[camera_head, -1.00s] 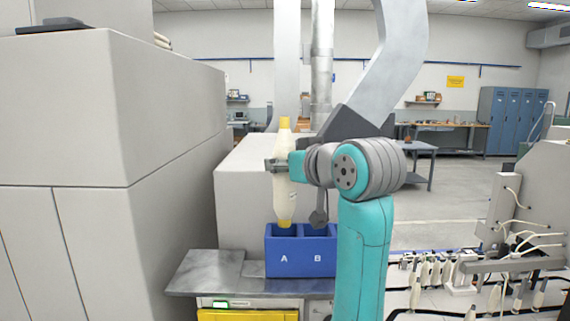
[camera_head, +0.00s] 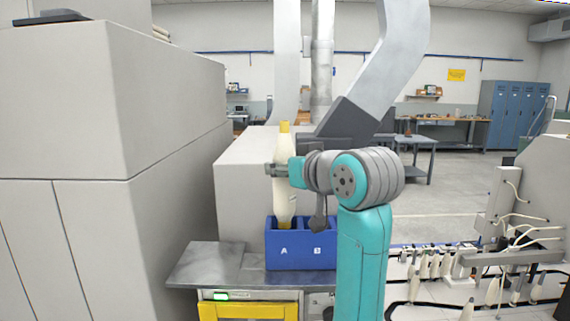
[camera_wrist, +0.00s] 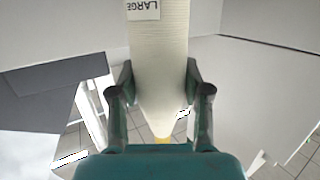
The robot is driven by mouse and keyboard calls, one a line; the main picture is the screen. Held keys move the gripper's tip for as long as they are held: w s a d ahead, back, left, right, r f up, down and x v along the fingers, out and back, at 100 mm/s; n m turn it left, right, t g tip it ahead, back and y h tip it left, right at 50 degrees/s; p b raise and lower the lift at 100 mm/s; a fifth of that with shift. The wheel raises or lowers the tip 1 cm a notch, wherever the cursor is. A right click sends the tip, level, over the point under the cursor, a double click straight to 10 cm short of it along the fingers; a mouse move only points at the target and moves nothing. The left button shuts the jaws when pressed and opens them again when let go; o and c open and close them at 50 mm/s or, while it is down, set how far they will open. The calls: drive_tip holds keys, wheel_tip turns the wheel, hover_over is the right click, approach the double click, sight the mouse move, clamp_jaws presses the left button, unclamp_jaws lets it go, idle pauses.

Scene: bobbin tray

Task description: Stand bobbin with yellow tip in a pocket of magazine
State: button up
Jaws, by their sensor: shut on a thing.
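The bobbin (camera_head: 285,205) is a cream, upright spindle with a yellow tip at its top and yellow at its lower end. My gripper (camera_head: 279,170) is shut on its upper half. The blue magazine (camera_head: 300,258) has two pockets, marked A and B. The bobbin's lower end is at the mouth of pocket A, and its very bottom is hidden by the front wall. In the wrist view the bobbin (camera_wrist: 158,60), with a "LARGE" label, sits between both fingers of my gripper (camera_wrist: 160,85), its yellow tip partly hidden.
The magazine stands on a grey metal bench top (camera_head: 215,265) above a yellow drawer front (camera_head: 248,311). A large grey cabinet (camera_head: 110,150) stands at the left. A machine with several bobbins (camera_head: 440,265) is at the right. Pocket B looks empty.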

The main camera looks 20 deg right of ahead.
sight(290, 208)
drive_tip(key=shift+f, duration=4.35)
drive_tip(key=o, duration=1.3)
drive_tip(key=shift+s, duration=0.1)
drive_tip(key=v, duration=1.2)
